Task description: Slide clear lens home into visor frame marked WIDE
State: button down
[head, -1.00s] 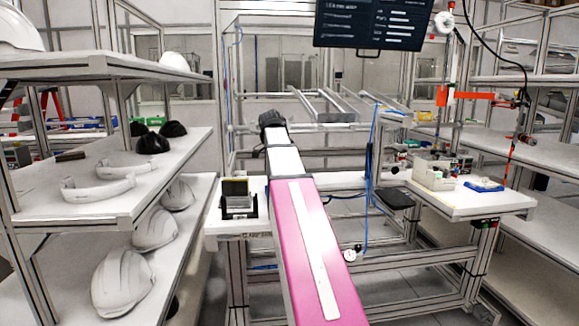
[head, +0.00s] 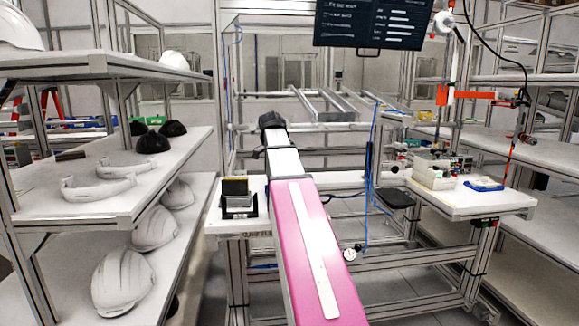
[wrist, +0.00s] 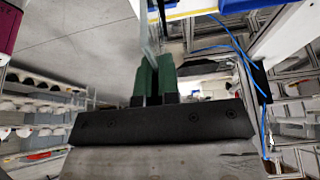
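In the wrist view my gripper (wrist: 155,80) has a dark body and two green fingers close together. A thin, pale, see-through pane (wrist: 147,28) stands edge-on between them and rises past their tips; it looks like the clear lens. In the head view my arm reaches over the bench and the fingers cannot be made out. Two white curved pieces (head: 98,187) (head: 123,168) lie on the left shelf and may be visor frames. A small black stand with a dark, yellowish-edged panel (head: 238,198) sits on the bench left of my arm. No WIDE mark can be read.
The white bench (head: 345,180) carries a pale box of parts (head: 433,177) and a blue tray (head: 484,184) at right. Blue cables (head: 369,190) hang near the bench. Helmet shells (head: 124,282) fill the left shelves. A dark screen (head: 374,23) hangs above.

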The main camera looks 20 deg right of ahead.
jog(key=shift+f, duration=3.65)
jog(key=c, duration=1.3)
grip_release()
jog(key=shift+o, duration=0.2)
jog(key=v, duration=1)
jog(key=shift+a+r, duration=0.15)
jog(key=shift+r, duration=0.25)
